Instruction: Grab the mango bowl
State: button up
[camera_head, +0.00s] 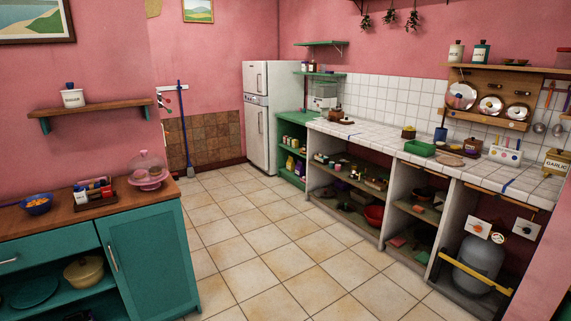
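A blue bowl (38,207) with orange-yellow pieces in it, which look like mango, stands on the wooden top of the teal cabinet at the lower left. It is upright and close to the left edge of the picture. Nothing hides it, but its contents are too small to make out well. My gripper is not in view.
A tray of jars (95,193) and a pink covered cake stand (148,180) stand right of the bowl on the wooden counter (120,215). A wall shelf (92,108) hangs above. The tiled floor (265,240) is clear between this cabinet and the white-tiled counter (380,143).

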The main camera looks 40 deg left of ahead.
aim_at(39, 206)
jog(key=u, duration=2.7)
jog(key=i+u, duration=0.3)
jog(key=i, duration=2.6)
